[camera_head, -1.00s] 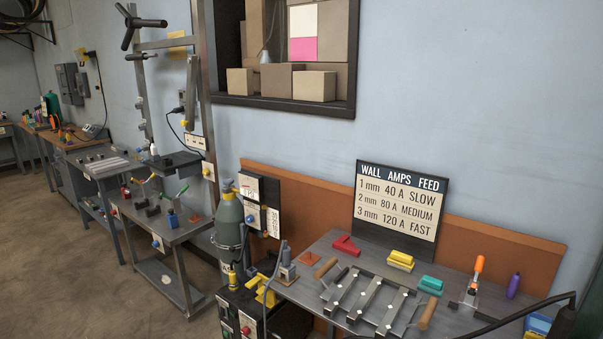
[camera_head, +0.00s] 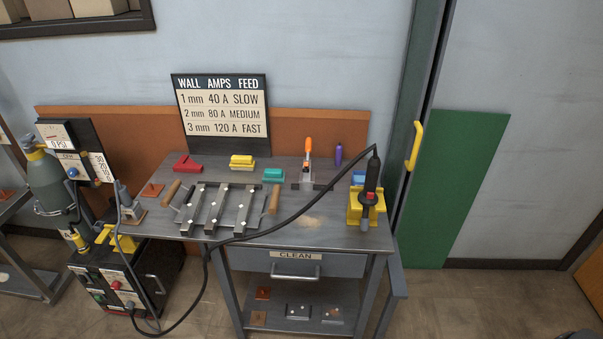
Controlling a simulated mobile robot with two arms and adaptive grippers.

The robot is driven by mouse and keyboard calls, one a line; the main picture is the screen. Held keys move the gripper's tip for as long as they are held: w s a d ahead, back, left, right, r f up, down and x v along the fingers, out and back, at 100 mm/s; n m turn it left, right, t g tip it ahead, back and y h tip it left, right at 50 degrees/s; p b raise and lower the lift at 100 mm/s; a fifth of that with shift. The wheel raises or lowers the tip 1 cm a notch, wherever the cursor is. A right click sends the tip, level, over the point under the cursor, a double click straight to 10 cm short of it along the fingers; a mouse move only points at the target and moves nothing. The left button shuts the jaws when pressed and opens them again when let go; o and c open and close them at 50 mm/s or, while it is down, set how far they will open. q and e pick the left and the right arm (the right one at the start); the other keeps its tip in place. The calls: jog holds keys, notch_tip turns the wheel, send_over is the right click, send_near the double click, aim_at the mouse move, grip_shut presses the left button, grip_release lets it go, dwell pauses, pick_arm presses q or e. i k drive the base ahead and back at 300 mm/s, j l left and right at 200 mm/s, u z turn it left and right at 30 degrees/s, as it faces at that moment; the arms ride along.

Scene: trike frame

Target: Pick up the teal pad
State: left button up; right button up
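The teal pad (camera_head: 273,175) is a small block on the grey metal workbench (camera_head: 290,225), right of the middle of the bench top. It lies right of a yellow pad (camera_head: 242,162) and left of an upright tool with an orange handle (camera_head: 308,147). A wooden handle (camera_head: 273,201) stands just in front of it. Neither of my grippers shows in the head view.
Metal bars (camera_head: 215,208) lie at the bench's front left. A black cable crosses the front to a torch (camera_head: 370,180) in a yellow holder (camera_head: 355,209) at the right. A sign (camera_head: 222,115) stands behind. A gas bottle (camera_head: 48,183) stands left.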

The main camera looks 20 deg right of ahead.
aim_at(270, 175)
jog(key=i+l+z, duration=0.15)
jog(key=z, duration=0.2)
jog(key=i+l+z, duration=0.1)
jog(key=i+z, duration=0.25)
jog(key=i+l+z, duration=0.1)
jog(key=z, duration=0.25)
jog(key=i, duration=0.3)
